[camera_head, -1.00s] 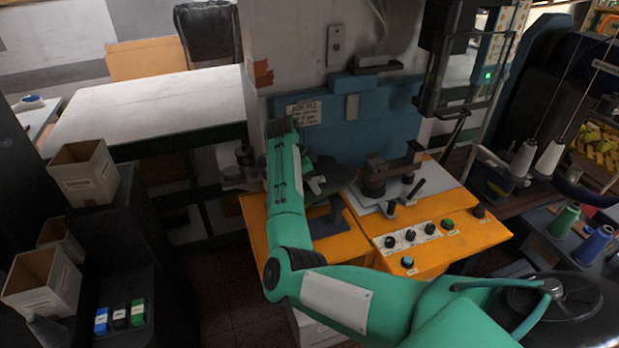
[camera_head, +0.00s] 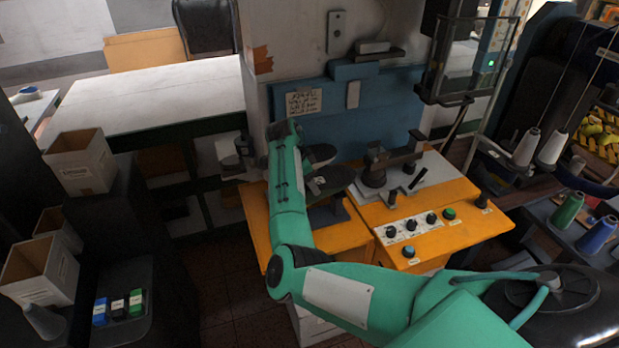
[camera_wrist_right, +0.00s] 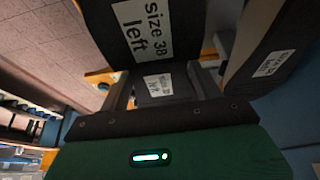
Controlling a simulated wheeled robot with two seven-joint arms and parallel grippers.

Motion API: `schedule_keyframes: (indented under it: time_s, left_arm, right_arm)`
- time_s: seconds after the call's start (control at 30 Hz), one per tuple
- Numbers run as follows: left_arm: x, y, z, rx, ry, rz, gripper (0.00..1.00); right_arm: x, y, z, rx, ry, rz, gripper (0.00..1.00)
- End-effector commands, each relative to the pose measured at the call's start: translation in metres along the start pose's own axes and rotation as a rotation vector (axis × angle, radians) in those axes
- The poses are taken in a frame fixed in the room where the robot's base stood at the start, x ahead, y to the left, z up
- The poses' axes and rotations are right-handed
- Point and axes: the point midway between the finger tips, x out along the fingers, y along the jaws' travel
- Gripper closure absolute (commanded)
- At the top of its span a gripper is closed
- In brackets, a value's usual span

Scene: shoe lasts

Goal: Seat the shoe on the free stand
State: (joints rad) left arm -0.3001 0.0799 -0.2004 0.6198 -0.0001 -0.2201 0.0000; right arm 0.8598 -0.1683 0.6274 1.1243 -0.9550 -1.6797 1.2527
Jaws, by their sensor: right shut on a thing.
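My right arm reaches over the orange machine bench in the head view, and its forearm hides the gripper there. In the right wrist view my right gripper (camera_wrist_right: 162,88) is shut on a dark shoe (camera_wrist_right: 118,22). A white label on the dark surface reads "size 38 left", and a smaller label shows between the fingers. A second dark shoe (camera_wrist_right: 262,72) with a white label is to the right, apart from the gripper. In the head view a dark shoe shape (camera_head: 342,178) is above a dark stand (camera_head: 328,214); another dark shape (camera_head: 318,154) is just behind it. Whether the held shoe touches a stand cannot be told.
The orange bench (camera_head: 440,220) carries knobs and a black clamp fixture (camera_head: 375,175) right of the stand. A blue panel (camera_head: 345,120) rises behind. Boxes (camera_head: 80,160) stand at left. Thread cones (camera_head: 567,208) are at right.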

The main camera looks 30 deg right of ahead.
Motion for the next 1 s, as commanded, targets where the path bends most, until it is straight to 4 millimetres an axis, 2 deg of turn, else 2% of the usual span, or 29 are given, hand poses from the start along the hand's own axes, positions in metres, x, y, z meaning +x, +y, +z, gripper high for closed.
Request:
schedule_keyframes:
  time_s: [1.0]
  left_arm:
    - [0.0035,0.0001,0.0002,-0.001,0.000,0.000,0.64]
  right_arm:
    - [0.0068,-0.0007,0.0026,0.000,0.000,-0.003,0.84]
